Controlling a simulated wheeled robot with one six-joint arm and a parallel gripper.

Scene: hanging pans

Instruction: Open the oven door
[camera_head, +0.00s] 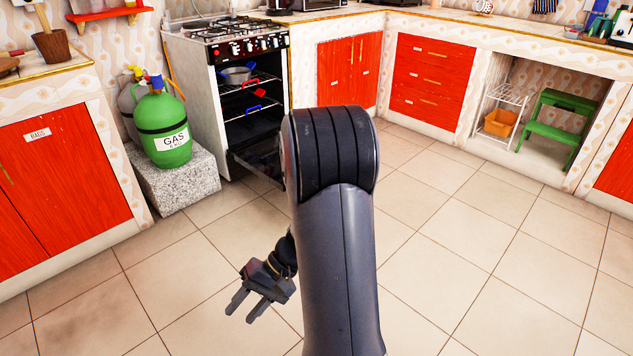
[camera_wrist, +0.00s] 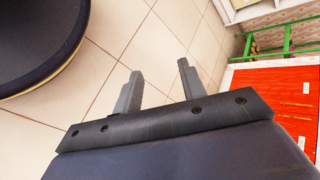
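The white oven (camera_head: 196,85) stands at the back, left of centre, with a gas hob on top. Its front is uncovered, showing the dark inside, racks with red and blue clips and a metal pot (camera_head: 236,75). A dark panel, apparently the lowered oven door (camera_head: 256,168), shows at the bottom of the opening; my arm hides its right part. My gripper (camera_head: 240,312) is low over the tiled floor, well in front of the oven and apart from it. In the wrist view my gripper (camera_wrist: 159,72) has its fingers apart and nothing between them.
A green gas bottle (camera_head: 163,128) stands on a stone block (camera_head: 182,182) left of the oven. Red cabinets (camera_head: 62,178) line the left and back. A green step stool (camera_head: 556,125) and orange bin (camera_head: 500,122) are in a niche at right. The floor between is clear.

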